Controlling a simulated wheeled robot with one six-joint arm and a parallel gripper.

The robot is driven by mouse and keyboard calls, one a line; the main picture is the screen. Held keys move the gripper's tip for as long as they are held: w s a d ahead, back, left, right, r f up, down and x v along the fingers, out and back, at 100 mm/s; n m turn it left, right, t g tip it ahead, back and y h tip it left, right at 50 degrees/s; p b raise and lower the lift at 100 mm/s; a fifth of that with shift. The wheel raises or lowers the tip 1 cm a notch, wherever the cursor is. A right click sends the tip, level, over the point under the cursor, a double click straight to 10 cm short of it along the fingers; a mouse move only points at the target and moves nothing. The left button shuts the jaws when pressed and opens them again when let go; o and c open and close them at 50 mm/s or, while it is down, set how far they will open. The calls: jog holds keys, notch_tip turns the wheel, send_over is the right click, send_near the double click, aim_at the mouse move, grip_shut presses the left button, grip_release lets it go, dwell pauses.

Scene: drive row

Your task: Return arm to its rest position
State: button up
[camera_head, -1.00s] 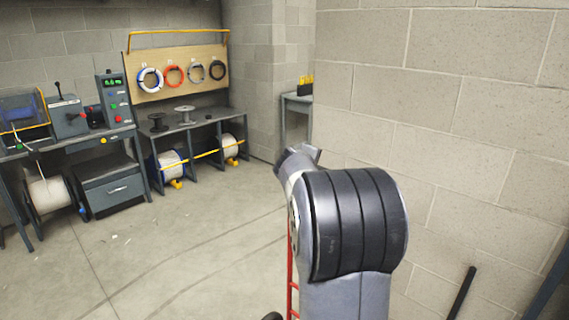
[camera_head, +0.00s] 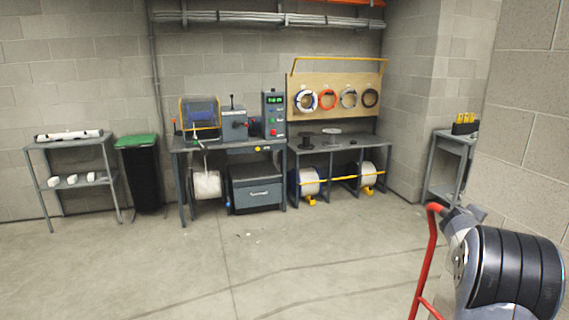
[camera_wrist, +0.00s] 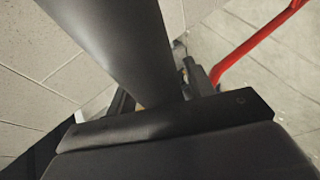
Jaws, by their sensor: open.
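My arm shows at the lower right of the head view as a grey link with a black ribbed joint, folded close to my body. My gripper (camera_wrist: 158,85) shows in the wrist view, its dark body across the bottom and its fingers partly hidden around a grey arm link of mine. It is open, and I see nothing held in it. In the head view the gripper itself cannot be made out.
A red hand-truck frame (camera_head: 430,250) stands close beside my arm, and its red tube shows in the wrist view (camera_wrist: 258,42). A block wall (camera_head: 530,130) rises at right. The workbench (camera_head: 232,147), spool bench (camera_head: 340,145) and green-lidded bin (camera_head: 140,170) stand far back.

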jog(key=shift+s+a, duration=0.1)
dwell(0.5)
jog(key=b+v, duration=0.3)
jog(key=v, duration=0.7)
jog(key=x, duration=0.3)
jog(key=p+x, duration=0.1)
jog(key=x, duration=0.2)
jog(key=a+x, duration=0.1)
jog(key=x, duration=0.2)
jog(key=shift+w+d+f+p, duration=0.1)
jog(key=shift+w+f+p, duration=0.15)
jog(key=shift+f+p, duration=0.15)
jog(key=shift+s+a+r, duration=0.1)
jog(key=shift+s+a, duration=0.05)
jog(key=shift+a, duration=0.4)
jog(key=shift+a+r, duration=0.1)
jog(key=shift+r, duration=0.1)
